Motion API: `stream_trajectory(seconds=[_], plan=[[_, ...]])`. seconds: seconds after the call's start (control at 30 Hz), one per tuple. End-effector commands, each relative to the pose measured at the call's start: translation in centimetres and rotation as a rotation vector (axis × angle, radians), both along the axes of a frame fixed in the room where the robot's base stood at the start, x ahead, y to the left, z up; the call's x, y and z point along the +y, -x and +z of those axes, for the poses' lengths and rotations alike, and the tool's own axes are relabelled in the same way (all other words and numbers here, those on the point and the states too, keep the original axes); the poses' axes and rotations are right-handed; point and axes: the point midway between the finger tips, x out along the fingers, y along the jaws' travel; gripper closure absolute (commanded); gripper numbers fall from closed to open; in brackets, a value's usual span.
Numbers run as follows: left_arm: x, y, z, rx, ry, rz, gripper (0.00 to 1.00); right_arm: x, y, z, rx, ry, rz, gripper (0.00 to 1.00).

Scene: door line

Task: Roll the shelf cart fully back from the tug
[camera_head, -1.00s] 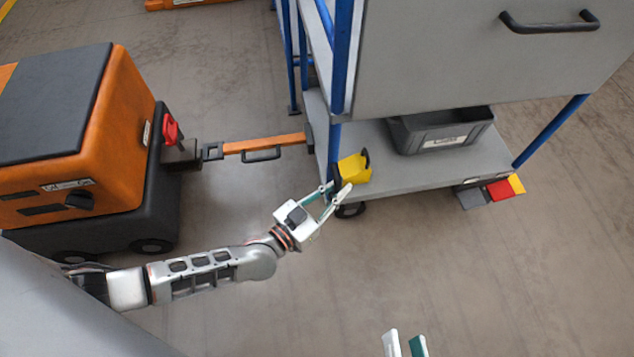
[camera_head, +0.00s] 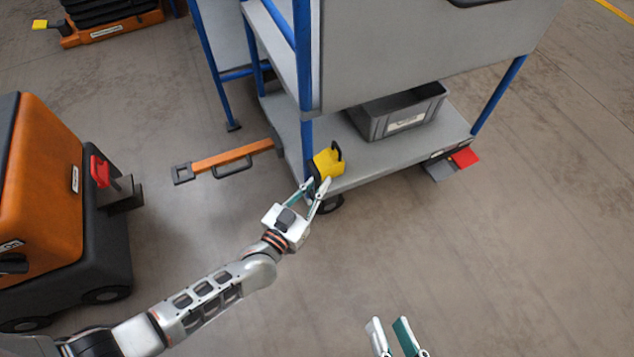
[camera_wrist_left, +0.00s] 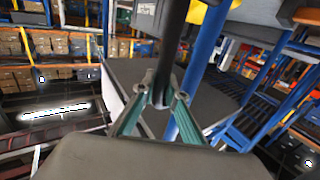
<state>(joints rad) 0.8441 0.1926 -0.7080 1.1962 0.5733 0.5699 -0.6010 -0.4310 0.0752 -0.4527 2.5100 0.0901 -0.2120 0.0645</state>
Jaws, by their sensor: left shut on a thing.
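The shelf cart (camera_head: 400,165) has a grey deck, blue posts and grey panels. Its orange tow bar (camera_head: 230,157) points left, its end clear of the hitch (camera_head: 122,190) on the orange and black tug (camera_head: 40,190). Bare floor shows between them. My left gripper (camera_head: 314,188) is at the cart's near left corner, beside a yellow block (camera_head: 328,163). In the left wrist view it is shut on a dark upright bar (camera_wrist_left: 172,50), next to a blue post. My right gripper (camera_head: 392,325) is open and empty at the bottom edge, over bare floor.
A grey bin (camera_head: 397,112) stands on the cart's deck. A red lever (camera_head: 99,170) stands on the tug's hitch. Another orange machine (camera_head: 110,25) is at the top left. The floor at right and in front is clear.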

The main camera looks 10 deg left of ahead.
Motion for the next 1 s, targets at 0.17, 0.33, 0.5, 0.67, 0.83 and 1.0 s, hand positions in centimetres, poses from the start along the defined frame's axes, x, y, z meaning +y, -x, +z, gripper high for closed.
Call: stream_trajectory(seconds=[0.17,0.33,0.5,0.67,0.83,1.0], plan=[[-0.5,-0.1,0.1,0.0,0.0,-0.006,0.72,0.0,0.0,0.0,0.002,0.0,-0.001,0.74],[-0.3,-0.1,0.1,0.0,0.0,-0.004,0.7,-0.1,0.0,-0.1,0.001,0.003,0.001,0.74],[-0.2,0.0,0.0,0.0,0.0,-0.003,0.7,-0.1,0.2,-0.2,0.004,0.008,0.01,0.74],[0.3,1.3,0.0,0.002,0.0,-0.002,0.7,-0.1,0.2,-0.2,0.003,0.007,0.008,0.74],[1.3,3.9,-0.1,0.003,0.0,-0.004,0.7,-0.1,0.1,-0.2,0.001,0.006,0.006,0.74],[2.2,6.0,0.0,0.001,0.001,-0.004,0.7,-0.1,0.1,-0.1,0.001,0.006,0.005,0.74]])
